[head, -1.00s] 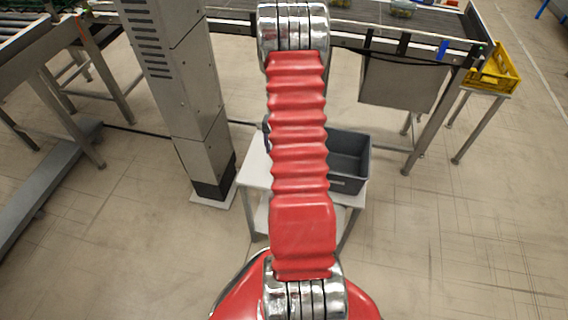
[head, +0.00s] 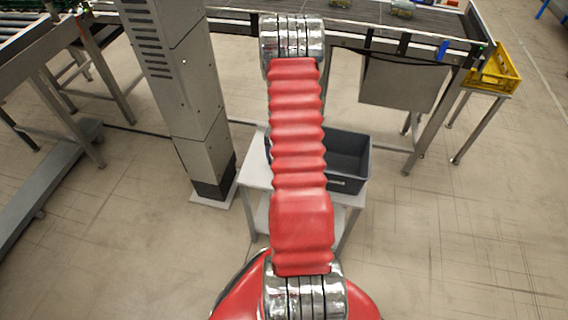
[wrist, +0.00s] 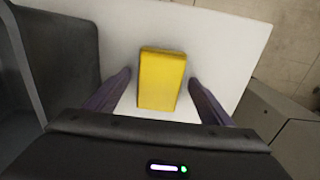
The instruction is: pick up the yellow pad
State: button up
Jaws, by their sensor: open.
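The yellow pad (wrist: 162,78) is a yellow block on the white table top (wrist: 215,35) in the wrist view. My gripper (wrist: 160,80) is open, with one dark finger on each side of the pad and a gap to the pad on both sides. I cannot tell how far the fingertips are above the table. In the head view the pad and my gripper are hidden behind my red arm. The white table (head: 257,172) shows partly beside the arm there.
A dark grey crate (head: 348,160) stands on the table, and it fills the left of the wrist view (wrist: 65,50). A grey column (head: 190,100) stands left of the table. A conveyor (head: 425,45) runs behind. A yellow crate (head: 497,75) stands at the right.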

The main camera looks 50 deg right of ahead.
jog(key=shift+c, duration=0.3)
jog(key=c, duration=1.1)
